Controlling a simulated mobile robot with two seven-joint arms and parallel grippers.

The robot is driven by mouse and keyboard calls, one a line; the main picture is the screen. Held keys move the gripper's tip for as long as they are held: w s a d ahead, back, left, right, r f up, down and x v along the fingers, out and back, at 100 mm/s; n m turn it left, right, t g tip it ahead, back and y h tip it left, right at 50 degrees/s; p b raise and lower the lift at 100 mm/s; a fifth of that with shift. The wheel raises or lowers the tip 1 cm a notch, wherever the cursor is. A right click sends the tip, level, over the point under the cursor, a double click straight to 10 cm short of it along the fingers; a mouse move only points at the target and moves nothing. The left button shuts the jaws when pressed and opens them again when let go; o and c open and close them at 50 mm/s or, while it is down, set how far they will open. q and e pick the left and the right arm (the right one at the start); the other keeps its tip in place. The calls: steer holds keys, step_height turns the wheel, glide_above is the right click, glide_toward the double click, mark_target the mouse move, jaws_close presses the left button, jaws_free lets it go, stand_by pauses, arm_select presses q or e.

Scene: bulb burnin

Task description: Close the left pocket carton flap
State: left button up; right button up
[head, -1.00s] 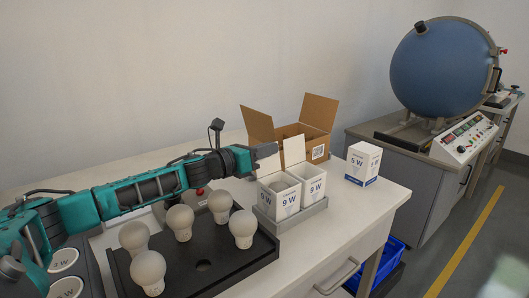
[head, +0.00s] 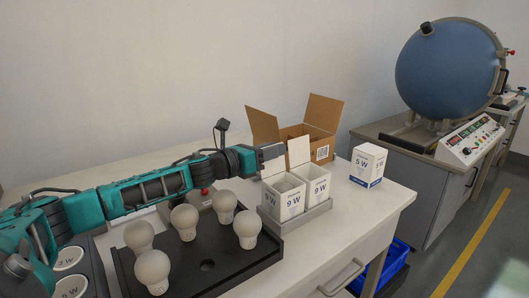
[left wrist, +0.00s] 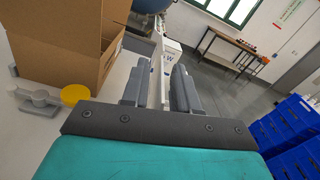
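Two white 9 W cartons stand side by side in a grey holder (head: 300,219). The left pocket carton (head: 291,205) has its top open and its flap (head: 271,168) upright at the back. The right pocket carton (head: 319,190) is also open with its flap (head: 299,151) upright. My left gripper (head: 274,152) is at the top of the left carton's flap. In the left wrist view its fingers (left wrist: 161,88) are apart, with a thin white edge, likely the flap, seen between them; contact cannot be told. My right gripper is not in view.
An open brown box (head: 293,132) stands behind the cartons. A closed 5 W carton (head: 367,164) is to the right. A black tray (head: 235,272) with several bulbs (head: 247,229) is at front left. Blue crates (left wrist: 292,135) stand on the floor.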

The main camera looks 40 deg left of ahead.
arm_select(q)
steer(key=shift+f+b+v, duration=0.2)
steer(key=shift+b+v, duration=0.25)
steer(key=shift+v, duration=0.75)
steer(key=shift+s+a, duration=0.2)
steer(key=shift+s, duration=0.5)
steer(key=shift+p+v, duration=0.75)
steer(key=shift+v, duration=3.8)
steer(key=shift+r, duration=0.2)
